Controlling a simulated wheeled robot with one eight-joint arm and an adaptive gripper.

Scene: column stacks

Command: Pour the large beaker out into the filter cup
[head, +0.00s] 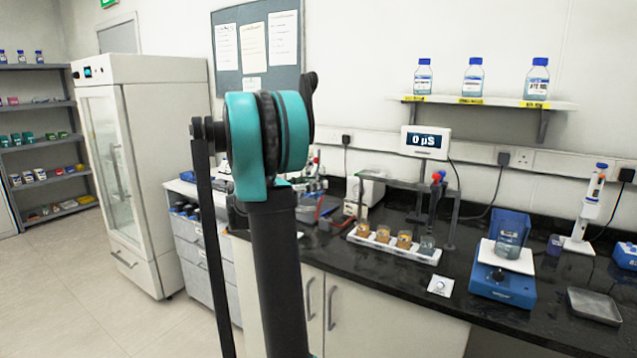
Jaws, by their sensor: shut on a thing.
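My gripper is not visible; my own arm stands across the middle of the head view and may hide it. A clear beaker (508,244) with bluish contents stands upright on the white top of a blue balance (502,285) at the right. I cannot tell if it is the large beaker. A white tray (394,246) holds a row of small cups, several with amber contents (383,233) and one bluish (427,245) at the right end. I cannot tell which, if any, is the filter cup.
A stand with a red-topped part (437,180) rises behind the tray. A display (424,142) reads "0 µS". A pipette on a stand (592,205) and a metal dish (594,305) are at the right. Bottles (472,77) line a wall shelf.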

